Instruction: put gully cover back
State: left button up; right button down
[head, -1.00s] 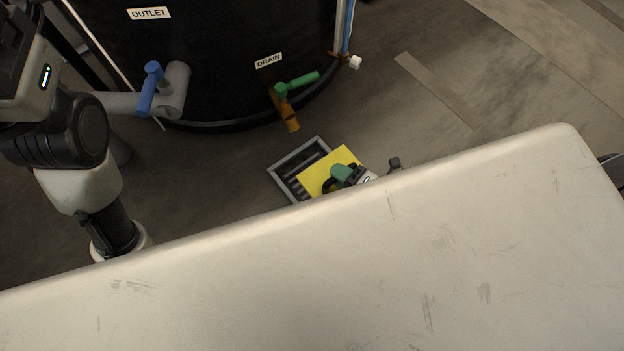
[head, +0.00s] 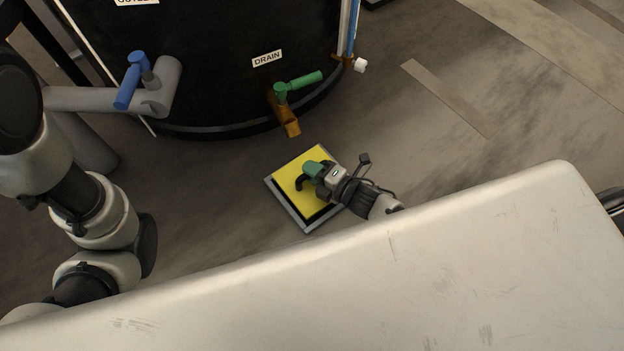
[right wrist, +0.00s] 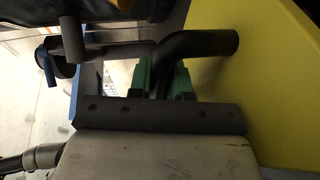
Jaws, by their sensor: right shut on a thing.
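The yellow gully cover (head: 290,172) is over the grey-framed gully (head: 288,207) in the floor, hiding its grate. The frame shows along the cover's lower edges, with a dark gap at the bottom; I cannot tell if the cover is fully seated. My right gripper (head: 308,176) is shut on the cover's black handle. In the right wrist view, the handle (right wrist: 205,43) passes between the green fingers of my right gripper (right wrist: 162,82), beside the yellow cover (right wrist: 275,90). My left arm is at the left; its gripper is out of view.
A black tank (head: 205,60) stands behind the gully. Its orange drain spout (head: 288,120) with green handle (head: 303,83) is close to the gully's far side. A grey outlet pipe (head: 100,99) with blue handle (head: 131,84) is at left.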

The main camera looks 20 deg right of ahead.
aim_at(295, 168)
jog(key=shift+f+b, duration=1.4)
jog(key=shift+f, duration=0.3)
jog(key=shift+f, duration=0.2)
jog(key=c, duration=1.1)
grip_release()
jog(key=shift+o, duration=0.2)
jog(key=shift+r, duration=0.2)
jog(key=p+v, duration=0.5)
jog(key=v, duration=0.5)
jog(key=shift+s+d+r+p, duration=0.1)
jog(key=shift+s+d+p, duration=0.15)
jog(key=shift+p, duration=0.15)
jog(key=shift+s+d, duration=0.35)
jog(key=shift+s, duration=0.2)
